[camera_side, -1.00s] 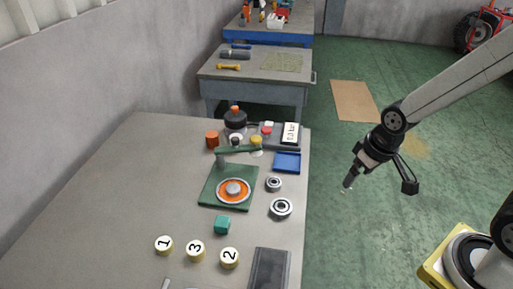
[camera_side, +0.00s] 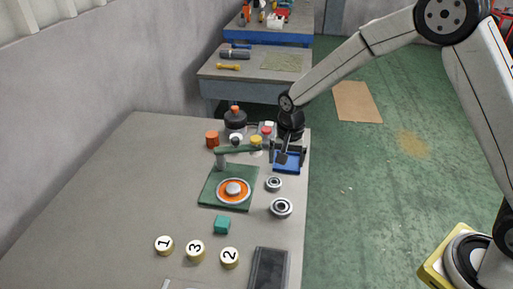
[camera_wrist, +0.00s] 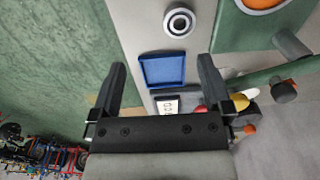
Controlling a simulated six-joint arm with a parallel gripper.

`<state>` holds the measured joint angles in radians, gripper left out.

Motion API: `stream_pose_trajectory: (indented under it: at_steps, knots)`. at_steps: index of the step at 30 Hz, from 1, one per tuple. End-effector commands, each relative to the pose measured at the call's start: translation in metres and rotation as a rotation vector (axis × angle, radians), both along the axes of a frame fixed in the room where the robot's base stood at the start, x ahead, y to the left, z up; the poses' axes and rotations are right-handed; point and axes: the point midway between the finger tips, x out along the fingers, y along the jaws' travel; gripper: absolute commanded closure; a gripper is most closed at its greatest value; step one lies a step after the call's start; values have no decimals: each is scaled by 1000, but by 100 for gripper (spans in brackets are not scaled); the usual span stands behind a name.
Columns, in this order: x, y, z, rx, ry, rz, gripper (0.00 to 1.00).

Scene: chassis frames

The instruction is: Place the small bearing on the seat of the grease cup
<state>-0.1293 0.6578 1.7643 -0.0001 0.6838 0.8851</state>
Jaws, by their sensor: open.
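The small bearing (camera_side: 274,184), a steel ring with a dark bore, lies flat on the bench below the blue tray; it also shows at the top of the wrist view (camera_wrist: 180,22). The likely grease cup is an orange-ringed dish with a grey raised centre (camera_side: 233,190) on a green base (camera_side: 214,199); its orange edge shows at the top right in the wrist view (camera_wrist: 262,3). The dish's centre holds no bearing. My gripper (camera_side: 286,153) is open and empty, above the tray and apart from the small bearing; its two spread fingers show in the wrist view (camera_wrist: 162,68).
A larger bearing (camera_side: 281,208) lies below the small one. A blue tray (camera_side: 288,168) is under my gripper. A green arm (camera_side: 236,149) rises beside the dish. A teal block (camera_side: 222,225), numbered discs (camera_side: 195,251) and a dark slab (camera_side: 269,270) occupy the front. The bench's left is clear.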

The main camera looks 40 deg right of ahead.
Motion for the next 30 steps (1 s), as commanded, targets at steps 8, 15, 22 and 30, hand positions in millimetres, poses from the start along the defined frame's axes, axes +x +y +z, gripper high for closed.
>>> stream_pose_trajectory:
  at_steps: [8,15,22,30]
  knots:
    - [23,14,-20,-1,34,-131,0]
    - [25,15,-23,-2,37,-144,0]
    - [25,15,-38,-2,38,-143,0]
    - [25,15,-48,-2,36,-142,0]
